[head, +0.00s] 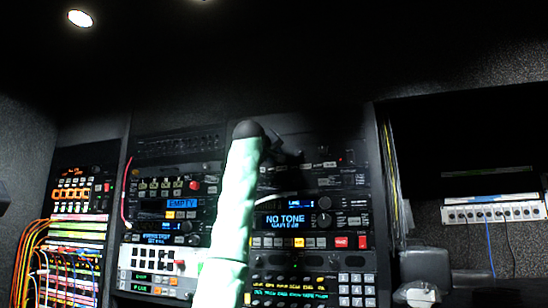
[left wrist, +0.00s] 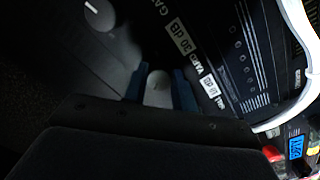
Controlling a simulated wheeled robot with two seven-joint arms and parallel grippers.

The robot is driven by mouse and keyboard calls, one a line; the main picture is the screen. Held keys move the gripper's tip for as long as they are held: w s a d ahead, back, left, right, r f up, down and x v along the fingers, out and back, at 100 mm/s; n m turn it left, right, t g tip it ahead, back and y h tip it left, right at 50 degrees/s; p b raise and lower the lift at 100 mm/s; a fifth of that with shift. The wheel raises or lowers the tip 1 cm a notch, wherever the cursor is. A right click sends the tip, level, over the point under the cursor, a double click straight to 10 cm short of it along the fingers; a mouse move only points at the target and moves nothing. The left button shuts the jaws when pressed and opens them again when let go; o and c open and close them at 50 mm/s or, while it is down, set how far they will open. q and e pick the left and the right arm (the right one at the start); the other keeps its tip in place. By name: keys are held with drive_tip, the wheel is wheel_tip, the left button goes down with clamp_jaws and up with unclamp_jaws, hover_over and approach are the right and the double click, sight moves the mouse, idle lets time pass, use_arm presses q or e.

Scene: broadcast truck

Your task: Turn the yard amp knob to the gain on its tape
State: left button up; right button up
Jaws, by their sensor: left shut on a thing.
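In the left wrist view a grey knob (left wrist: 158,90) sits between the blue fingers of my left gripper (left wrist: 160,82), which is shut on it. A faint mark shows on the knob; I cannot tell where it points. White tape reading "30 dB" (left wrist: 180,37) is stuck on the dark panel just beyond the knob, with a label that seems to read "YARD" (left wrist: 198,62) near it. In the head view my pale green left arm rises across the rack, its dark wrist in front of the upper right units; the knob cannot be made out there. My right gripper is not in view.
Another grey knob (left wrist: 100,13) is at the upper left of the wrist view. A white cable (left wrist: 298,60) loops at its right. In the head view a display reads "NO TONE" (head: 286,219), another "EMPTY" (head: 183,203). Orange cables (head: 32,245) hang from the left patch panel.

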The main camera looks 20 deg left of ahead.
use_arm(q)
drive_tip(key=shift+w+f+m+y+p, duration=0.15)
drive_tip(key=shift+m+p, duration=0.8)
drive_tip(key=shift+m, duration=3.85)
drive_tip(key=shift+s+r+m+y+p, duration=0.2)
drive_tip(key=shift+m+p, duration=0.75)
drive_tip(key=shift+m, duration=3.85)
drive_tip(key=shift+w+f+m+y+p, duration=0.2)
drive_tip(key=shift+m+p, duration=0.75)
drive_tip(key=shift+m, duration=3.85)
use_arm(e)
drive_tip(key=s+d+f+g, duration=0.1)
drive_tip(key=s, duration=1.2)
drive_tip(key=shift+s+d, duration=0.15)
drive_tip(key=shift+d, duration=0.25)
